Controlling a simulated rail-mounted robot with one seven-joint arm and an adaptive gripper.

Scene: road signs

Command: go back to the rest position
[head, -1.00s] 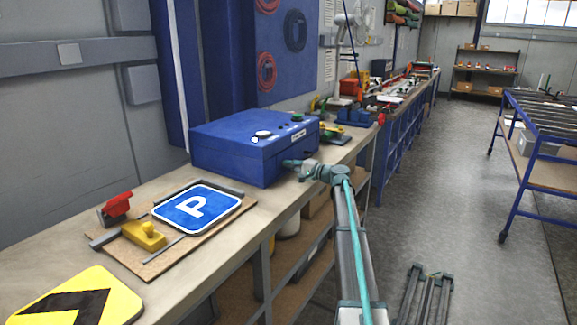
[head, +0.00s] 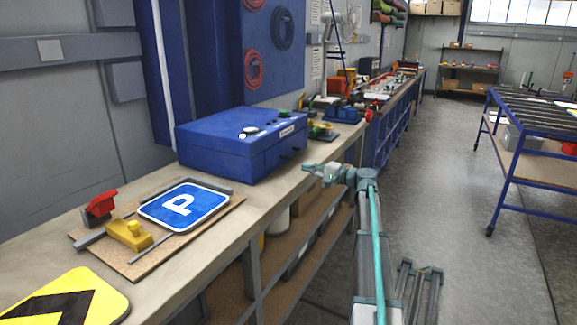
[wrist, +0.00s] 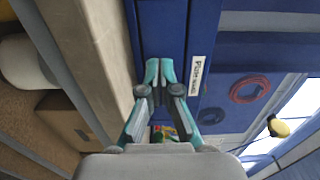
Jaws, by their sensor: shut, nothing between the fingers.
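My gripper (head: 309,170) is at the bench's front edge, just right of the blue box (head: 226,157). It is shut and empty. In the wrist view my gripper (wrist: 159,68) shows its two teal fingertips together, in front of the blue box's side (wrist: 166,25) with its white label. My arm reaches in from the bottom right of the head view. I cannot tell the exact gap between the fingertips and the box.
The workbench (head: 210,253) runs along the left. A blue rack (head: 510,171) stands right. The floor between is clear.

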